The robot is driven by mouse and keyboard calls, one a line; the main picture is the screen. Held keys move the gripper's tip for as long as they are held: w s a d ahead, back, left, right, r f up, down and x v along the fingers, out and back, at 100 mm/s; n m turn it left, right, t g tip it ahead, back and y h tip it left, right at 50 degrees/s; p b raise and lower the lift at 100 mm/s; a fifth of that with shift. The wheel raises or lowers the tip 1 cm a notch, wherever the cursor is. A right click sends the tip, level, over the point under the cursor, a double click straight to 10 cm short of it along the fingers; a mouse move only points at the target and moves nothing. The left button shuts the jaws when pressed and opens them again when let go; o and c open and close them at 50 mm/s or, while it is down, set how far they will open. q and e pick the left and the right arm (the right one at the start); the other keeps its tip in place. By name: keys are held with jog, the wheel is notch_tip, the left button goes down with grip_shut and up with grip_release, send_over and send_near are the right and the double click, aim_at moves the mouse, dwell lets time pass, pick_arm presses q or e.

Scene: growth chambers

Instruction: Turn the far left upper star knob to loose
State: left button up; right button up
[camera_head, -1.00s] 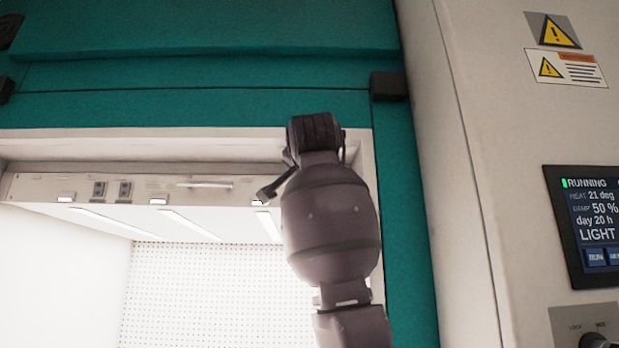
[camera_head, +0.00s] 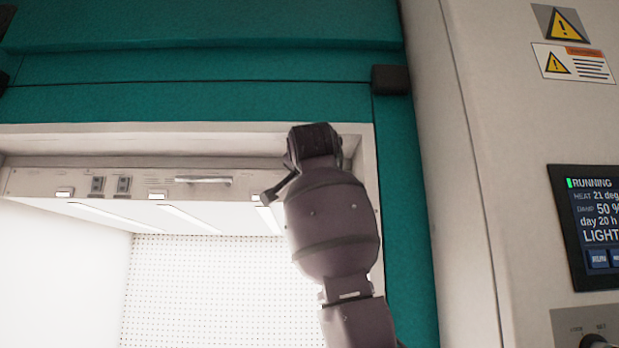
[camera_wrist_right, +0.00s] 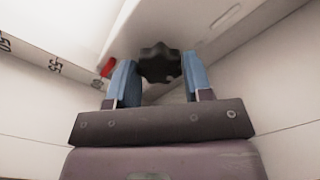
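A black star knob (camera_wrist_right: 160,63) shows in the right wrist view, under a pale sloping panel. My right gripper (camera_wrist_right: 161,70) has its two blue fingertips on either side of this knob. The fingertips come close to its left and right edges; I cannot tell whether they press on it. In the head view my right arm reaches up into the open chamber's upper right corner, and its fingers and the knob are hidden there. The knob's marking for loose or tight is not readable. My left gripper is not in view.
A small red part (camera_wrist_right: 106,68) sits just left of the left finger, near a numbered scale (camera_wrist_right: 55,67). The chamber's white frame (camera_head: 368,170) and teal front (camera_head: 410,220) are close to my arm. A display panel (camera_head: 592,228) is on the right.

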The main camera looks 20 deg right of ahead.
jog(key=shift+c, duration=0.3)
pick_arm(q)
jog(key=shift+f, duration=0.1)
pick_arm(e)
jog(key=shift+n, duration=0.4)
pick_arm(q)
jog(key=shift+w+f+b, duration=0.25)
jog(key=shift+w+b, duration=0.05)
jog(key=shift+b, duration=0.5)
pick_arm(e)
jog(key=n, duration=1.7)
jog(key=shift+a, duration=0.1)
jog(key=o, duration=0.9)
